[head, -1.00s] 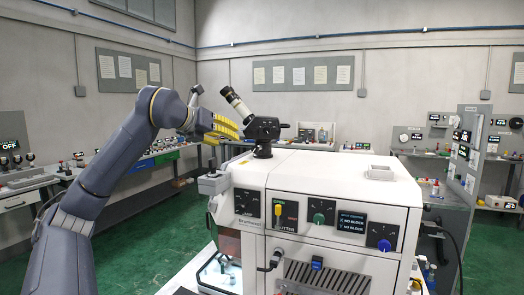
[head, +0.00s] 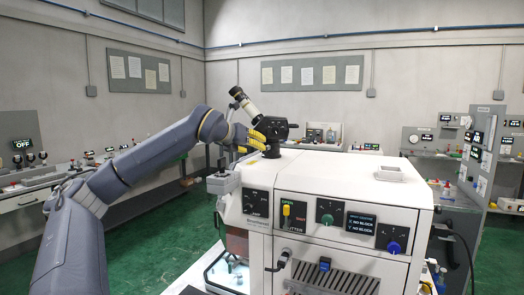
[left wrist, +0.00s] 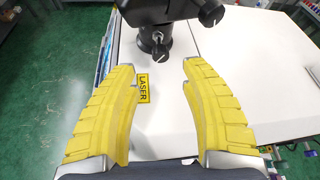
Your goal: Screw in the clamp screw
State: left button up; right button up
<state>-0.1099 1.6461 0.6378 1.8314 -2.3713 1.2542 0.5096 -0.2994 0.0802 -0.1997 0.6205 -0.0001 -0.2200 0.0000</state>
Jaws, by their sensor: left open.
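My left gripper (head: 261,138) is open, its yellow fingers close to the black stand on top of the white machine (head: 330,172). In the left wrist view the open fingers (left wrist: 162,88) have nothing between them. Beyond the fingertips stands the black post clamp (left wrist: 155,38) with a small black lobed screw knob (left wrist: 160,50) on its near side. A second black lobed knob (left wrist: 211,14) shows at the upper right on the black head. In the head view the fingers partly hide the clamp, and its screw cannot be made out. My right gripper is in neither view.
A black and white eyepiece tube (head: 244,101) rises slanted from the black head (head: 273,127). A yellow LASER label (left wrist: 143,89) lies on the machine top beside the left finger. The top between is clear.

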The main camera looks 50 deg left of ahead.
pick_arm(q)
jog(key=shift+x, duration=3.45)
jog(key=shift+c, duration=0.2)
